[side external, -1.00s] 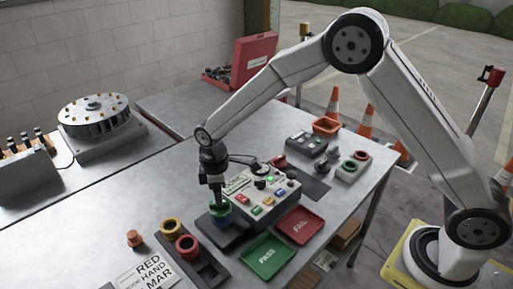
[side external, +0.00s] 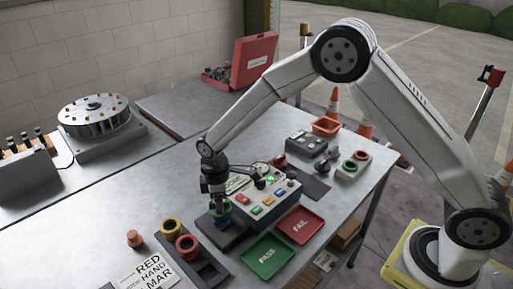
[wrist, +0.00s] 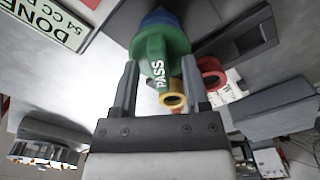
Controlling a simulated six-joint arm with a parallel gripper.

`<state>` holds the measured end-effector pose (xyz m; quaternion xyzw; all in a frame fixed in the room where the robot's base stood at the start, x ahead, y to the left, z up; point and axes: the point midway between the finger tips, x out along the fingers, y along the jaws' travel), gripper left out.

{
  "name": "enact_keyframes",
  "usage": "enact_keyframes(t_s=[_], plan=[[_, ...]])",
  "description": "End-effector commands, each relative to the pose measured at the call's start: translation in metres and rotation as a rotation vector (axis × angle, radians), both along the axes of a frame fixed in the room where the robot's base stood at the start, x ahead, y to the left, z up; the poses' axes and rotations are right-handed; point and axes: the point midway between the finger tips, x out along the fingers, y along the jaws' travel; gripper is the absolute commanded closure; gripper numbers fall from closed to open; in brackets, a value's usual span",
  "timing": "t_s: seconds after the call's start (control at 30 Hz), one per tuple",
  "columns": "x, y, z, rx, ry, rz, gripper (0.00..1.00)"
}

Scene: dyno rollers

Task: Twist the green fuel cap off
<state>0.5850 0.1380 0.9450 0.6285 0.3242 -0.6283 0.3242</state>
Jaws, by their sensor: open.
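The green fuel cap (wrist: 150,48), marked PASS, shows in the wrist view with a blue part (wrist: 160,17) beyond it. In the side view the cap (side external: 221,210) sits on a dark block at the front left of the control box, partly hidden by my gripper. My gripper (side external: 217,201) points down over the cap. In the wrist view my gripper (wrist: 160,65) is open, with one finger on either side of the cap. I cannot tell whether the fingers touch it.
The control box (side external: 265,197) stands close on the right. A green PASS tray (side external: 267,252) and a red FAIL tray (side external: 299,226) lie in front. A yellow ring (side external: 171,228) and a red ring (side external: 187,246) sit in a dark holder.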

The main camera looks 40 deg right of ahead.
Motion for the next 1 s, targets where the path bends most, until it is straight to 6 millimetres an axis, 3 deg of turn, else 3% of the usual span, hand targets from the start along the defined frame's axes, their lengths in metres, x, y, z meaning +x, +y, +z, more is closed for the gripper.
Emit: enact_keyframes(t_s=[0.1,0.13,0.3,0.67,1.0], plan=[[0.0000,0.0000,0.0001,0.000,0.000,0.000,0.41],[0.0000,0.0000,0.0001,0.000,0.000,0.000,0.48],[0.0000,0.0000,0.0002,0.000,0.000,0.000,1.00],[0.0001,0.0001,0.0002,0.000,0.000,0.037,1.00],[0.0001,0.0001,-0.0002,0.000,0.000,0.275,1.00]])
